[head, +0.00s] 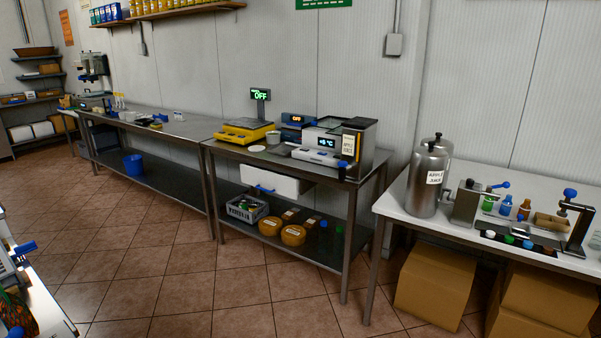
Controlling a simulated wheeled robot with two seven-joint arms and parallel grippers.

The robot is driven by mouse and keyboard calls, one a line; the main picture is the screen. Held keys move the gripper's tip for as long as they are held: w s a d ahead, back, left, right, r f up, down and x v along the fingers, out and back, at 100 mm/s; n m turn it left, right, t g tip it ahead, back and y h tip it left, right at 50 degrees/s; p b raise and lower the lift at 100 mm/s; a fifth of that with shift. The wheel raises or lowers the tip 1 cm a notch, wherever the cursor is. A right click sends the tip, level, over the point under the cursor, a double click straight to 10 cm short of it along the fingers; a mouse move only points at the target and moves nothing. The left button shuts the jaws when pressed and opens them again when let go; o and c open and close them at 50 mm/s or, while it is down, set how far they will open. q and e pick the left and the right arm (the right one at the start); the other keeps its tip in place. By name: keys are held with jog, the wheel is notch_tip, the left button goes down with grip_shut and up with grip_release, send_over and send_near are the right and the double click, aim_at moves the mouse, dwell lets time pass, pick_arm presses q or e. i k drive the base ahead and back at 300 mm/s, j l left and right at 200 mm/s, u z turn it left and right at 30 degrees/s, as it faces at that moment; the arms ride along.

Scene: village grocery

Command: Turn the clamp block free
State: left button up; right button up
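On the white table (408,213) at the right stands a dark upright clamp-like frame (577,232) with a blue knob (570,193) on top. A tan, rounded block (551,221) lies on the table just left of it; I cannot tell whether the two touch. Further left is a grey metal block (466,204) with a blue-tipped lever (499,185). I cannot tell for sure which of these is the clamp block. Neither of my grippers shows in the head view.
Small bottles (505,206) and a dark tray with coloured caps (517,240) lie between the devices. Cardboard boxes (435,285) fill the space underneath. The tiled floor (210,280) in front is clear.

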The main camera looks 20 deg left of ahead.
aim_at(28, 247)
jog(key=i+u, duration=0.25)
jog(key=u, duration=0.15)
jog(key=i+l+u, duration=0.15)
jog(key=u, duration=0.25)
jog(key=i+l+u, duration=0.2)
jog(key=u, duration=0.2)
jog(key=i+l+u, duration=0.25)
jog(key=u, duration=0.2)
jog(key=i+l+u, duration=0.1)
jog(key=l+u, duration=0.15)
jog(key=u, duration=0.15)
jog(key=i+l+u, duration=0.3)
jog(key=l+u, duration=0.3)
jog(key=i+l+u, duration=0.1)
jog(key=l+u, duration=0.25)
jog(key=i+l+u, duration=0.1)
jog(key=u, duration=0.6)
